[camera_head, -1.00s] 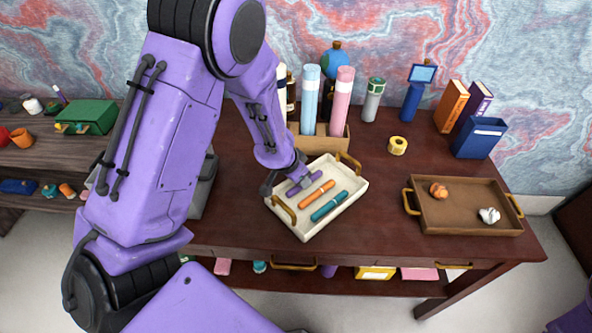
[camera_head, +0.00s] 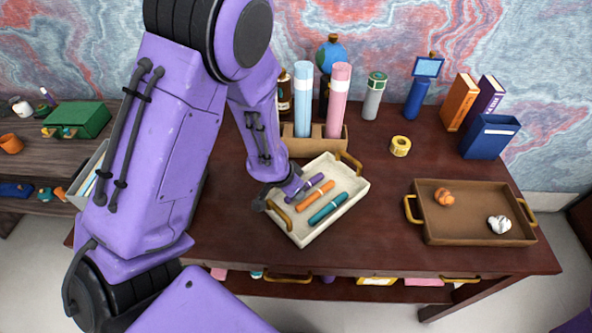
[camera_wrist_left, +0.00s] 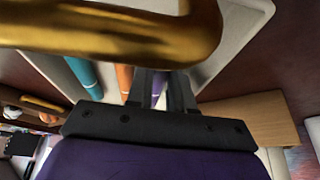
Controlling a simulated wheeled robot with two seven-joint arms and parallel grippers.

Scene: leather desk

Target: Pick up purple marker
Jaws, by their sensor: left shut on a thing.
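The purple marker (camera_head: 310,186) lies across the upper left of a cream tray (camera_head: 341,210), beside an orange marker (camera_head: 316,197) and a teal marker (camera_head: 328,209). My left gripper (camera_head: 292,193) is down at the tray's left side, shut on the marker's near end. In the left wrist view, a purple strip (camera_wrist_left: 158,88) shows between the dark fingers, with the orange marker (camera_wrist_left: 124,78) and teal marker (camera_wrist_left: 84,76) alongside. The fingers hide part of the purple marker. My right gripper is not in view.
The cream tray's gold handle (camera_wrist_left: 120,34) passes very close to the left wrist camera. A wooden holder (camera_head: 322,145) with tall rolls stands behind the tray. A yellow tape roll (camera_head: 400,146) and a brown tray (camera_head: 470,236) are to the right, with bare desk between.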

